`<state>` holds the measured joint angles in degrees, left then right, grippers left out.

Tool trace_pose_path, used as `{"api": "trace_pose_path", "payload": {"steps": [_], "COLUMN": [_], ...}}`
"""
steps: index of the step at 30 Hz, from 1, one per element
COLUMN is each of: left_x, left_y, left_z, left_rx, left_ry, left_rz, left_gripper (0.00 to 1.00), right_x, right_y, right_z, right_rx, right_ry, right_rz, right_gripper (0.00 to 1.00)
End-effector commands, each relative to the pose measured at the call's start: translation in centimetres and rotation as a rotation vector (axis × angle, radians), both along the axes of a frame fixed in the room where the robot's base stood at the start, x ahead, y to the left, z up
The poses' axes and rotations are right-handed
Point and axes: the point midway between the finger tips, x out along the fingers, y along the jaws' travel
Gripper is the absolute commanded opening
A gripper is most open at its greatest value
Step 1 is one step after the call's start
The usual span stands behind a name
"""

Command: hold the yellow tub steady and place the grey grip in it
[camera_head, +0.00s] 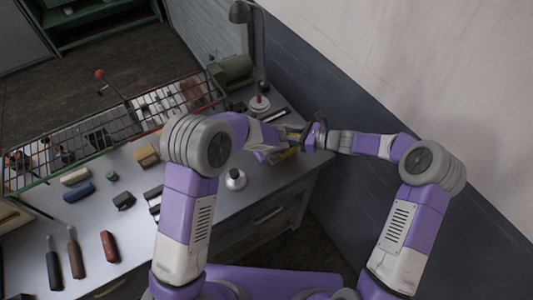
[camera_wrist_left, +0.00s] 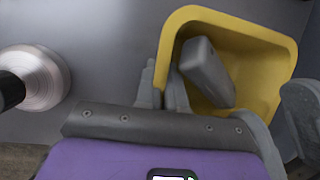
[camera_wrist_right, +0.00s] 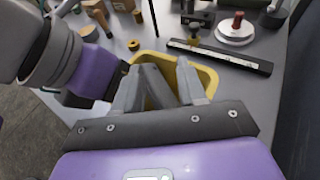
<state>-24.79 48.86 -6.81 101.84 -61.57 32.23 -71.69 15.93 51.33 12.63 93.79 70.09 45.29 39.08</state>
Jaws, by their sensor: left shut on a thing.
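The yellow tub (camera_wrist_left: 270,50) stands on the bench at its far right end; its rim also shows in the right wrist view (camera_wrist_right: 210,78). The grey grip (camera_wrist_left: 205,75) lies tilted inside the tub, near the wall by my left gripper. My left gripper (camera_wrist_left: 167,88) is shut on the tub's wall. My right gripper (camera_wrist_right: 160,78) is over the tub with its fingers apart, and the grey grip shows between and below them. In the head view my arms mostly hide the tub (camera_head: 290,154).
A silver round object with a dark knob (camera_wrist_left: 35,80) stands left of the tub. A lamp (camera_head: 260,100) and a dark bar (camera_wrist_right: 220,55) are behind it. Several tools and blocks lie along the bench (camera_head: 90,225). A wall rises close on the right.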

Motion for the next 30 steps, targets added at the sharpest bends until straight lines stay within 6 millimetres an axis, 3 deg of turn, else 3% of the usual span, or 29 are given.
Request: {"api": "trace_pose_path", "payload": {"steps": [1,11,14,26,30], "left_x": [0.3,0.4,0.4,0.2,0.2], "left_y": [-0.2,-0.2,-0.2,-0.3,-0.2], "left_z": [0.1,0.2,0.2,0.0,0.1], "left_rx": [-0.007,-0.01,-0.009,-0.006,-0.005], "left_ry": [-0.008,-0.011,-0.012,-0.006,-0.005], "left_rz": [-0.001,-0.001,-0.001,-0.006,-0.003], "left_gripper": [0.0,0.0,0.0,0.0,0.0], "right_x": [-0.8,-0.9,-0.9,-0.8,-2.1], "right_y": [0.7,0.9,1.0,0.9,-1.5], "right_z": [-0.4,0.2,1.3,9.3,8.2], "right_rx": [0.004,0.007,0.009,0.008,0.007], "right_ry": [0.008,0.006,0.004,0.0,0.01], "right_rz": [0.027,0.033,0.035,0.03,0.064], "right_gripper": [0.59,0.59,0.59,0.59,0.59]}}
